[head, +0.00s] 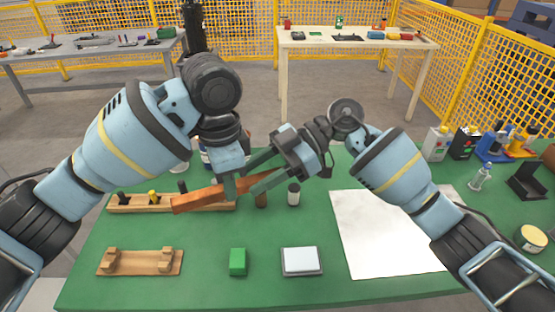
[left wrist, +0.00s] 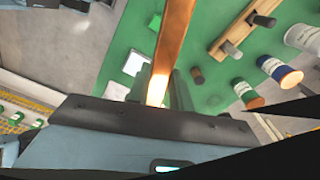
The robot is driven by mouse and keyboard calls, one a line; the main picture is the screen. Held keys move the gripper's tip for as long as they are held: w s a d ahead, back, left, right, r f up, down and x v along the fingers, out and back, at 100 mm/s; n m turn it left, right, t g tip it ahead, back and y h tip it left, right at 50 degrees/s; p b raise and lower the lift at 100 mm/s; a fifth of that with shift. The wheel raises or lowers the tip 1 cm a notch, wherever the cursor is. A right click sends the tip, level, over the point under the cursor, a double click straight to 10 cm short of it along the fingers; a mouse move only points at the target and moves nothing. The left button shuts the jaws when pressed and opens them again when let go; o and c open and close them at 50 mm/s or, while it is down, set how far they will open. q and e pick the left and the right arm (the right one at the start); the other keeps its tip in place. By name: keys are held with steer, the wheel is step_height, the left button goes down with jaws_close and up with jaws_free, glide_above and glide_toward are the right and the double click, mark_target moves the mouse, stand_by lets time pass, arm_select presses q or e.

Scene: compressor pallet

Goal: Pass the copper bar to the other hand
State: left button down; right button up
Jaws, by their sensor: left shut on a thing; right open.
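The copper bar (head: 195,201) is a long orange-brown bar, held slightly tilted above the green table. My left gripper (head: 231,186) is shut on it, right of its middle. In the left wrist view the bar (left wrist: 174,35) runs up and away from the jaws (left wrist: 172,92), with a bright glint near them. My right gripper (head: 251,177) is open, its two fingers reaching from the right to the bar's right end, one on the upper side and one on the lower. Whether they touch the bar cannot be told.
Below are a wooden peg block (head: 128,204), a wooden rack with two cradles (head: 140,263), a green block (head: 238,261) and a pale square pad (head: 301,261). A white sheet (head: 385,240) lies right. A small white bottle (head: 293,194) stands near the right gripper.

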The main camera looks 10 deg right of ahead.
steer(key=shift+x, duration=0.75)
jaws_close()
arm_select(q)
steer(key=c, duration=1.2)
jaws_free()
arm_select(e)
steer(key=shift+r, duration=0.1)
arm_select(q)
steer(key=shift+o, duration=0.2)
step_height(320, 180, up, 12)
